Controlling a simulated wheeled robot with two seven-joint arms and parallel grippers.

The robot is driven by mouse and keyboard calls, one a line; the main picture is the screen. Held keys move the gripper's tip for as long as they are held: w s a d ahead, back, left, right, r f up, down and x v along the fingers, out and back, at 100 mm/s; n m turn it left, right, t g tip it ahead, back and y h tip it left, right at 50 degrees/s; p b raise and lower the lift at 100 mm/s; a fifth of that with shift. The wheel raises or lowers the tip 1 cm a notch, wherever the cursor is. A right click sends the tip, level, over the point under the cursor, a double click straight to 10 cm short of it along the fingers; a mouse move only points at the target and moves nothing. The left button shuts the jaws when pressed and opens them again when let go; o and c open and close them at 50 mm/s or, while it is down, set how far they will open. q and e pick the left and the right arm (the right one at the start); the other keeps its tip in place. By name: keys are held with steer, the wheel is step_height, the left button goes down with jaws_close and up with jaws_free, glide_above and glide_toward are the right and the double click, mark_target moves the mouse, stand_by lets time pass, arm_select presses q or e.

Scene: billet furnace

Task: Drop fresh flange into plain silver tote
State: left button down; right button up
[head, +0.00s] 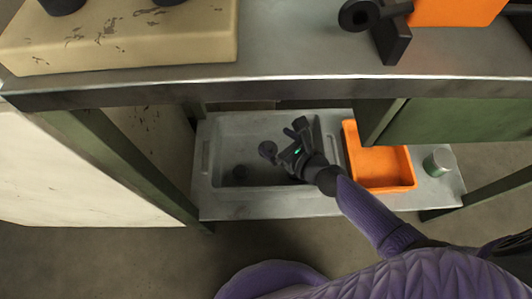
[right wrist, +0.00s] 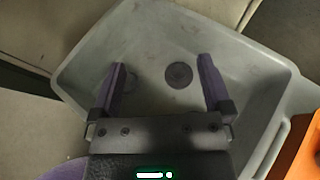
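The plain silver-grey tote (head: 207,155) stands on the lower shelf; its wall also shows in the right wrist view (right wrist: 262,62). My right gripper (head: 284,138) is over the tote. In the right wrist view its two fingers (right wrist: 162,72) are spread wide and touch nothing. A dark round disc, which looks like the flange (right wrist: 179,75), shows inside the tote in the gap between the fingers, apart from both. In the head view a dark round piece (head: 240,172) lies low in the tote. Another dark round shape (head: 267,149) beside the gripper is unclear. My left gripper is not in view.
An orange bin (head: 380,168) stands right of the tote, with a small grey-green can (head: 439,161) beyond it. The metal bench top (head: 290,50) overhangs behind, with a green panel (head: 455,121) at right. A green post (head: 120,165) stands left.

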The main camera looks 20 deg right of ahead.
arm_select(q)
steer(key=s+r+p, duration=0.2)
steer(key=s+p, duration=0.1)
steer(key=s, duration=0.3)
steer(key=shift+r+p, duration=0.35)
steer(key=shift+p, duration=0.05)
arm_select(e)
steer(key=v, duration=1)
steer(key=shift+a, duration=0.1)
